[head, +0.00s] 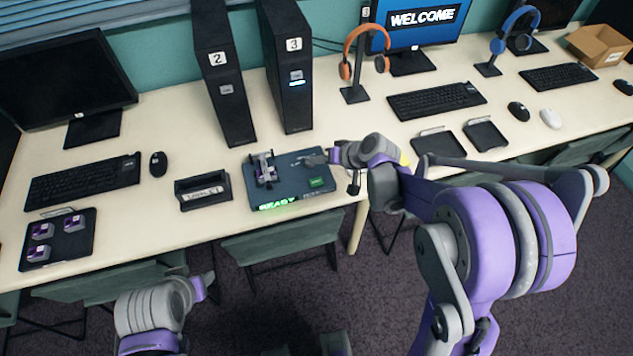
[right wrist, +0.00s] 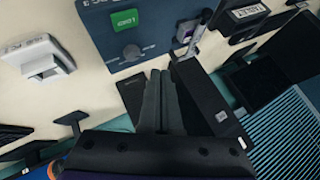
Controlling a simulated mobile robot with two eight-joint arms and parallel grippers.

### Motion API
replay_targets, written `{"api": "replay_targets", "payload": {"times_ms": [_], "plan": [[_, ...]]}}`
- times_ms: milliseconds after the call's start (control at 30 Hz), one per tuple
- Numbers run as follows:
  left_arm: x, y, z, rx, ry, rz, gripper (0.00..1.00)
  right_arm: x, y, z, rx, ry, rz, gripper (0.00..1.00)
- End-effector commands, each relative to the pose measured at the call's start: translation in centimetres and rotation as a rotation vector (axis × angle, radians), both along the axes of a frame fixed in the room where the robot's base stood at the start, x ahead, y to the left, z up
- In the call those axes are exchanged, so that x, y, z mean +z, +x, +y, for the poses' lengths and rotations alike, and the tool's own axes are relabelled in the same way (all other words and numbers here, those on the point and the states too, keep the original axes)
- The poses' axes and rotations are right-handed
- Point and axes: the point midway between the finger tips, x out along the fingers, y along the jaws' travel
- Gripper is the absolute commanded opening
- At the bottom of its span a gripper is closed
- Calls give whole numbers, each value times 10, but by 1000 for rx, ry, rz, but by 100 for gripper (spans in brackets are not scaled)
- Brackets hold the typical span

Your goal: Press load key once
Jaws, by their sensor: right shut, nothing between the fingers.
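The dark blue-grey control panel (head: 290,198) lies on the table with a lit green READY strip at its front edge. A green key (head: 316,182) sits at its right front; it also shows in the right wrist view (right wrist: 124,19), where its label is too small to read surely. My right gripper (head: 302,160) is shut and empty over the panel's back right part, behind the green key. In the right wrist view, its fingers (right wrist: 165,88) appear apart from the key. My left gripper (head: 209,279) is low in front of the table; its fingers are unclear.
A metal fixture (head: 264,168) stands on the panel's left side. A black labelled holder (head: 203,191) is left of the panel. Black towers 2 (head: 224,80) and 3 (head: 287,75) stand behind. An orange headset (head: 347,62) hangs at the back right.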

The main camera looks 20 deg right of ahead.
Motion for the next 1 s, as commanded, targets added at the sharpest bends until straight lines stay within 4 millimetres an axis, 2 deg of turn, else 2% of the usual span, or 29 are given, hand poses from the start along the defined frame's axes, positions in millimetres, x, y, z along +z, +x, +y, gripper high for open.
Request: {"api": "replay_targets", "payload": {"times_ms": [300,500,633,1000], "plan": [[-35,-9,0,0,0,17,50,-47,-1,0,0,0,2,0],[-55,-13,0,0,0,25,50,-72,-1,0,1,-1,2,0],[-60,-14,0,0,0,27,50,-77,0,0,1,0,1,0],[-59,-14,0,0,0,26,50,-76,0,0,0,0,0,0]]}}
